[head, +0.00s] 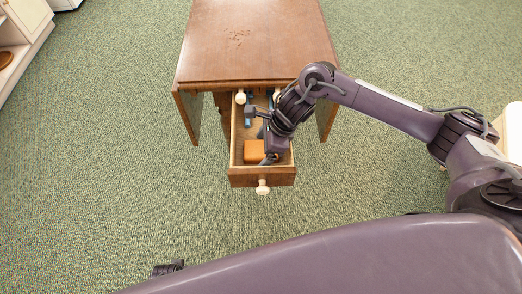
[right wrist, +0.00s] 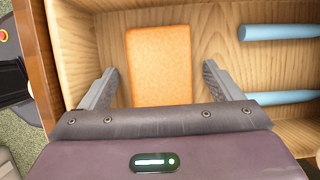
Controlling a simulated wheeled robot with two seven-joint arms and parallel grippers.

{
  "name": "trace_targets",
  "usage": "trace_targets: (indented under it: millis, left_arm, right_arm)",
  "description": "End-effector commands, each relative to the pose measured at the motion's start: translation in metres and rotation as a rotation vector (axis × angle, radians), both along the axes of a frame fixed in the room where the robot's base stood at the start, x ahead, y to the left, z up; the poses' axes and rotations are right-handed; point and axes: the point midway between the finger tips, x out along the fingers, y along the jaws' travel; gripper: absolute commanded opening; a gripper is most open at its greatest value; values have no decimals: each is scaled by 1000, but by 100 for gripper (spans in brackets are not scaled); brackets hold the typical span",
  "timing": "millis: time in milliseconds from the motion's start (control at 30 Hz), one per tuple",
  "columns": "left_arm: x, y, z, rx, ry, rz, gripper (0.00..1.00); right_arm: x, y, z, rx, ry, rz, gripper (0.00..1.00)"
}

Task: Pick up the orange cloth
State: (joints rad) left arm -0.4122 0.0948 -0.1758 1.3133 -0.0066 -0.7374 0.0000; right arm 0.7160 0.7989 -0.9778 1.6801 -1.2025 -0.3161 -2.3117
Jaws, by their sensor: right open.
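The orange cloth (head: 253,151) is a flat, block-like rectangle near the front of the open wooden drawer (head: 263,179). In the right wrist view the cloth (right wrist: 160,62) lies on the drawer's wood bottom. My right gripper (head: 268,158) reaches down into the drawer at the cloth's right side in the head view. In the right wrist view my right gripper (right wrist: 160,73) is open, with one finger on each side of the cloth and gaps between. The cloth's near end is hidden behind the gripper body. My left gripper does not show clearly.
Blue items lie further back in the drawer (head: 249,113); two blue rods (right wrist: 279,32) (right wrist: 282,98) show right of the cloth. The drawer walls are close around the gripper. A brown wooden table (head: 255,40) stands above. Green carpet (head: 100,150) is clear around it.

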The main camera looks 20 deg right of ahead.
Motion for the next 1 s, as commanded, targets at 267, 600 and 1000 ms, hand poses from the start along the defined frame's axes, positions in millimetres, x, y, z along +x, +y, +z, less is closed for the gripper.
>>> trace_targets:
  millis: [267,600,1000]
  left_arm:
    - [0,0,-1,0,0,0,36]
    - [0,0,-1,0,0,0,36]
    - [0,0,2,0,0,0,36]
  right_arm:
    - [0,0,0,0,0,0,85]
    - [0,0,-1,-1,0,0,49]
    - [0,0,1,0,0,-1,37]
